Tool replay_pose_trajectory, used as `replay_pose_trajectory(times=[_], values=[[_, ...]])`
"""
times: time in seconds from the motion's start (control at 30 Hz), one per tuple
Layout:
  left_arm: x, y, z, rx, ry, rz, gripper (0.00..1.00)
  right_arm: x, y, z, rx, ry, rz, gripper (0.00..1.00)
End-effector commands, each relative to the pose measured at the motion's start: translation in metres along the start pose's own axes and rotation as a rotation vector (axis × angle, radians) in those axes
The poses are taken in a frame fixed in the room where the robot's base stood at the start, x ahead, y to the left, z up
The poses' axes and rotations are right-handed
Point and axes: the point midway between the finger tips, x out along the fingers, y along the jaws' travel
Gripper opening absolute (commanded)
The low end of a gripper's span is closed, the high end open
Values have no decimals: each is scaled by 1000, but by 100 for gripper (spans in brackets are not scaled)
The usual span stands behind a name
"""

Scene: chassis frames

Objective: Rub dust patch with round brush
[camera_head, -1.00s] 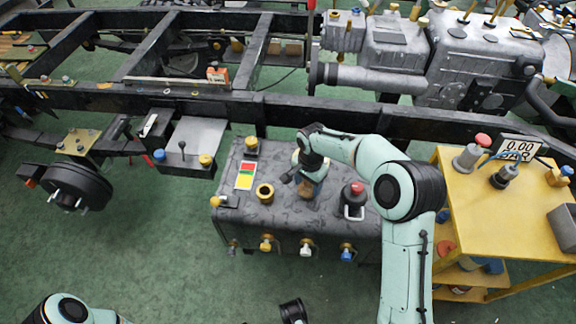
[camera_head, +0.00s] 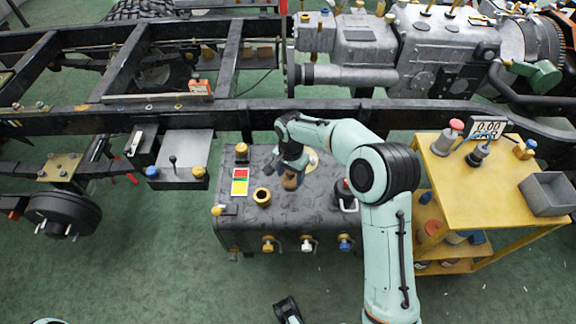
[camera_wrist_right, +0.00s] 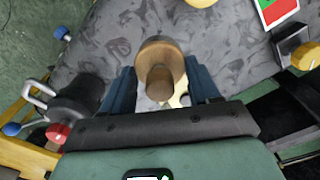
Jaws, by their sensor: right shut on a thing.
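The round brush (camera_head: 290,180), brown and wooden-looking, is held between the fingers of my right gripper (camera_head: 289,168) over the dark grey mottled top of a box-shaped tank (camera_head: 325,212). In the right wrist view the brush (camera_wrist_right: 160,52) sits between the two blue fingers of the gripper (camera_wrist_right: 160,88). I cannot tell whether it touches the tank top.
The chassis rail (camera_head: 260,112) runs behind. A yellow cart (camera_head: 470,190) stands right.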

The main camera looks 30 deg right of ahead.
Motion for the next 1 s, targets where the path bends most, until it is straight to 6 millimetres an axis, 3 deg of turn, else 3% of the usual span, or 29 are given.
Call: replay_pose_trajectory(times=[0.3,0.83,1.0], values=[[-14,2,8,-3,-22,-5,37,-25,6,-6,-1,0,0,32],[-13,2,8,-3,-23,-5,37,-24,6,-6,-2,0,0,32],[-22,5,9,-2,-23,-5,37,-17,4,1,-74,-2,3,32]])
